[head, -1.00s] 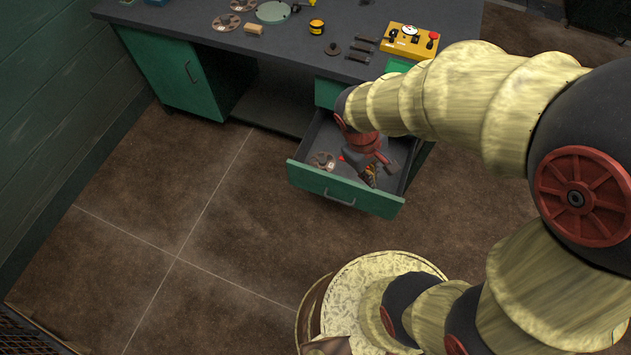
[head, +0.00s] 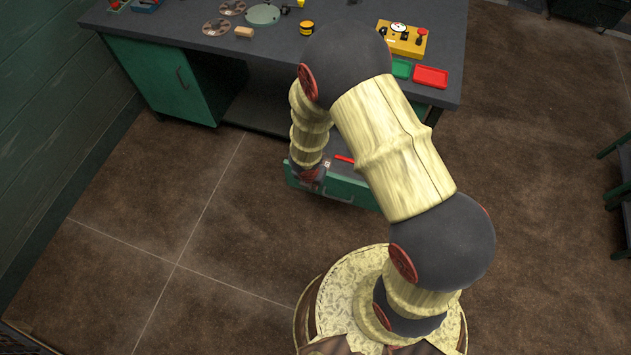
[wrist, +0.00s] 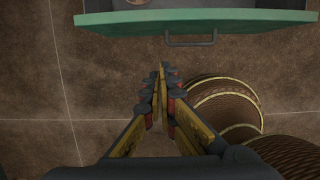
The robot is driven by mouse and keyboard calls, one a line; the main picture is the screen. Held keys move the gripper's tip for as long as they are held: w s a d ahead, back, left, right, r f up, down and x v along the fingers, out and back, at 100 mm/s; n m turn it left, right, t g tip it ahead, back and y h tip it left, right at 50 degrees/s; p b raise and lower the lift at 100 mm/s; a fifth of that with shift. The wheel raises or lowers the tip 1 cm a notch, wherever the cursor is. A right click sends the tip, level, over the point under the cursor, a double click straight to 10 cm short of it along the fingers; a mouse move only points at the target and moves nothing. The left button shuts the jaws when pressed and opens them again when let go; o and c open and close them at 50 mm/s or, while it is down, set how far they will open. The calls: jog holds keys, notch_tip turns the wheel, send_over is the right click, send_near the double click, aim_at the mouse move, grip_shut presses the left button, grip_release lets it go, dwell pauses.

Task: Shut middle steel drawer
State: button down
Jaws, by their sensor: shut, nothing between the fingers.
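The middle steel drawer has a green front (head: 350,190) and stands pulled out from the workbench, partly hidden behind my arm in the head view. In the wrist view its green front edge (wrist: 120,21) and dark bar handle (wrist: 191,43) run across the top. My gripper (wrist: 162,68) is shut and empty, with its fingertips apart from the handle and a little below and left of it in the picture. In the head view my gripper (head: 306,175) is by the left part of the drawer front, mostly hidden by my wrist.
The dark workbench top (head: 280,45) holds a yellow control box (head: 402,40), a green tray (head: 400,68), a red tray (head: 430,77) and small parts. A green cabinet door (head: 165,80) is at the left. The brown floor (head: 150,215) in front is clear.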

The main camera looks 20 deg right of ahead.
jog(key=w+d+f+b, duration=0.3)
jog(key=w+f+b, duration=0.1)
jog(key=f, duration=0.5)
jog(key=shift+w+d+b, duration=0.4)
jog(key=shift+w, duration=0.1)
